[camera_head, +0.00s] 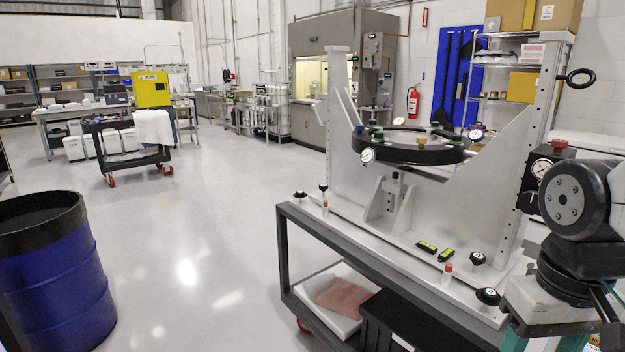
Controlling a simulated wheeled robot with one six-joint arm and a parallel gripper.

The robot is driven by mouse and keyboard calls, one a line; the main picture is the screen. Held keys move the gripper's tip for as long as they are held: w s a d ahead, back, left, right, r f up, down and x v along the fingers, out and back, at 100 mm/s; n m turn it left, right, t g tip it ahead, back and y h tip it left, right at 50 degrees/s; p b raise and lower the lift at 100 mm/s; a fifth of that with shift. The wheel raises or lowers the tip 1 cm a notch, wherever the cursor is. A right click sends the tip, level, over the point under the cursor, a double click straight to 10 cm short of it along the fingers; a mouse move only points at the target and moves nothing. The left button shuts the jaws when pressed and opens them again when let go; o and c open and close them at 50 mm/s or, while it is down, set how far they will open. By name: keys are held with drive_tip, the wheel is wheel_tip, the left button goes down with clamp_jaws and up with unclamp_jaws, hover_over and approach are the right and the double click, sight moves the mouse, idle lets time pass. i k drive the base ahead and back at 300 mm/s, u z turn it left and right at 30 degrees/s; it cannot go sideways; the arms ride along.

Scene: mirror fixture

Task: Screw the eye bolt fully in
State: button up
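A black eye bolt (592,78) sticks out to the right near the top of the right upright post of the mirror fixture (541,130). Its ring is clear of the post, and a short length of shank shows between ring and post. The round mirror (405,141) in its dark ring mount lies level between the fixture's two side plates. Part of my arm shows at the right edge, below the eye bolt and apart from it. My gripper is not in view.
The fixture stands on a grey cart (360,245) with black knobs and small bottles on its top. Several dial gauges surround the mirror. A blue drum (55,275) stands at left. The floor (190,240) between drum and cart is clear.

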sight(592, 76)
drive_tip(key=u, duration=0.55)
drive_tip(key=k, duration=1.3)
drive_tip(key=z, duration=0.1)
drive_tip(key=i, duration=0.6)
drive_tip(key=z, duration=0.8)
drive_tip(key=i, duration=0.85)
drive_tip(key=u, duration=0.15)
